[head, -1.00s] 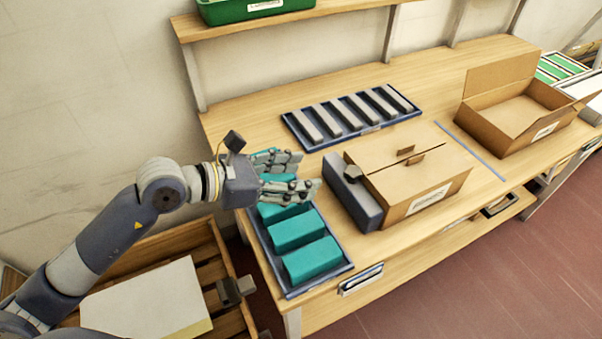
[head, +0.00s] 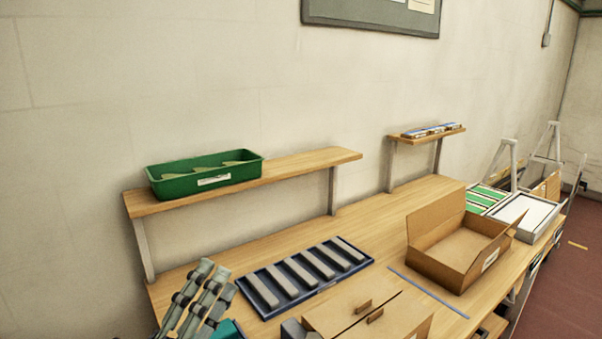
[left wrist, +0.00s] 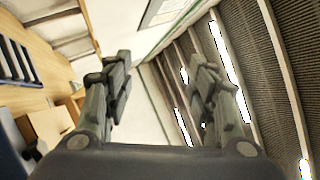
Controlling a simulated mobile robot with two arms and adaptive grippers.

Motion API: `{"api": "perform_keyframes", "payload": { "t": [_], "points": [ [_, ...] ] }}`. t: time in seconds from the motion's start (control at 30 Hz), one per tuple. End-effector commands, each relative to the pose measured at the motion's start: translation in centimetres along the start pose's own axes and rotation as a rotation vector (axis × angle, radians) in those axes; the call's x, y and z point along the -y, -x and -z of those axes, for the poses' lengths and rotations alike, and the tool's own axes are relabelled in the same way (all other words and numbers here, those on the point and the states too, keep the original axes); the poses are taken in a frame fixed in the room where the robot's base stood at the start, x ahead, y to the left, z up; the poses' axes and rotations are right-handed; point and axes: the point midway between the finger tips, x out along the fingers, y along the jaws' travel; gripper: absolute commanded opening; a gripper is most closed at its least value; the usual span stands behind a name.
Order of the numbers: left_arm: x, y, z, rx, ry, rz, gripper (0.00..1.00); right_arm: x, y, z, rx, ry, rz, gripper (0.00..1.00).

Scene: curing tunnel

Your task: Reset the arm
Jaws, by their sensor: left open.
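My left gripper (head: 198,298) shows at the bottom left of the head view, its fingers pointing up in front of the bench's left end. In the left wrist view my left gripper (left wrist: 165,95) has its two fingers wide apart, with nothing between them. Beyond the fingers that view shows wall and a ribbed ceiling. A small piece of teal block (head: 228,330) shows beside the fingers at the bottom edge of the head view. My right gripper is not in view.
A blue tray of grey bars (head: 305,275) lies on the bench, right of my left gripper. A closed cardboard box (head: 372,315) and an open cardboard box (head: 457,248) stand farther right. A green bin (head: 205,175) sits on the shelf (head: 300,168) above.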

Motion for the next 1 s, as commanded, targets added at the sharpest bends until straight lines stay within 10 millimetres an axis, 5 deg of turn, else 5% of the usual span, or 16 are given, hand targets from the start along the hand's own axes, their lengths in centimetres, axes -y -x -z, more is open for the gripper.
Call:
{"api": "perform_keyframes", "payload": {
  "t": [0.2,0.37,0.5,0.7,0.93,1.0],
  "points": [
    [-6.9,5.7,-7.1,0.486,0.478,-0.206,0.52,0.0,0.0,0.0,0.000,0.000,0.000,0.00],
    [-14.1,13.2,-7.7,0.822,0.790,-0.437,0.52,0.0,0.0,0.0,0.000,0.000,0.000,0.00],
    [-19.1,21.0,-4.4,1.086,1.026,-0.685,0.52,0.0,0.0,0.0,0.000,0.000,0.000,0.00],
    [-21.6,29.9,2.6,1.337,1.249,-1.016,0.52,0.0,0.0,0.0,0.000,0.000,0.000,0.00],
    [-20.7,36.7,10.1,1.505,1.403,-1.350,0.52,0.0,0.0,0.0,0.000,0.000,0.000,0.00],
    [-23.0,37.0,10.2,1.504,1.389,-1.347,0.52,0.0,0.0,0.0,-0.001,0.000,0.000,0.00]
  ]
}}
